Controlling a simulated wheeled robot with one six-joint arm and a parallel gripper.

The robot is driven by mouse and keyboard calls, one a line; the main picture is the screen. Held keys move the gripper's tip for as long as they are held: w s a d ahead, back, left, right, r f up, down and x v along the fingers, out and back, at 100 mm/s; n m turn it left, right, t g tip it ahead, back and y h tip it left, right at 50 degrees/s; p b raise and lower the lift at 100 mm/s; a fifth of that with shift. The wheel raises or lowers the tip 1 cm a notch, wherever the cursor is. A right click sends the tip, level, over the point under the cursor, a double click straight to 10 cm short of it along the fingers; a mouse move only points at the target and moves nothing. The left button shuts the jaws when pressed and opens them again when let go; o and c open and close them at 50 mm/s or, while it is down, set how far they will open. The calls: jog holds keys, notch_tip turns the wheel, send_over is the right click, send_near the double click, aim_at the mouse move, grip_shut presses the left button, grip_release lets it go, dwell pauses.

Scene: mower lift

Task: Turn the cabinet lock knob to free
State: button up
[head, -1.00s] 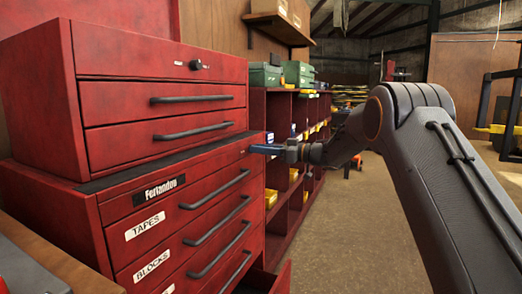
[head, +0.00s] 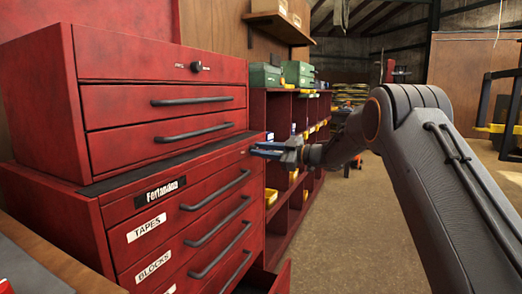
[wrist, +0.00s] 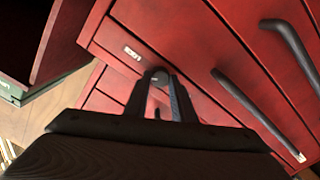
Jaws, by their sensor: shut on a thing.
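The red lower cabinet (head: 196,228) stands at the left, with a red top chest on it. My gripper (head: 255,150) reaches in from the right to the right end of the lower cabinet's top panel. In the wrist view my gripper (wrist: 163,88) is shut on a dark round knob (wrist: 158,76), with one finger on each side. A small white label (wrist: 132,53) is beside the knob; its text is too small to read. In the head view my gripper hides the knob. The knob's exact setting cannot be told.
A similar dark knob (head: 196,66) is on the top chest (head: 110,68). Dark bar handles (head: 215,192) stick out from the drawers below my gripper. A low drawer (head: 270,280) stands partly open. Red shelving (head: 290,180) is behind my gripper. The floor (head: 340,225) at centre right is clear.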

jog(key=n+b, duration=0.3)
jog(key=n, duration=0.8)
jog(key=shift+f+n, duration=0.15)
jog(key=shift+n, duration=0.25)
jog(key=shift+s, duration=0.1)
jog(key=o, duration=1.1)
jog(key=shift+c, duration=0.2)
jog(key=shift+d, duration=0.1)
jog(key=p+v, duration=0.1)
jog(key=v, duration=0.6)
jog(key=shift+d, duration=0.25)
jog(key=shift+s, duration=0.1)
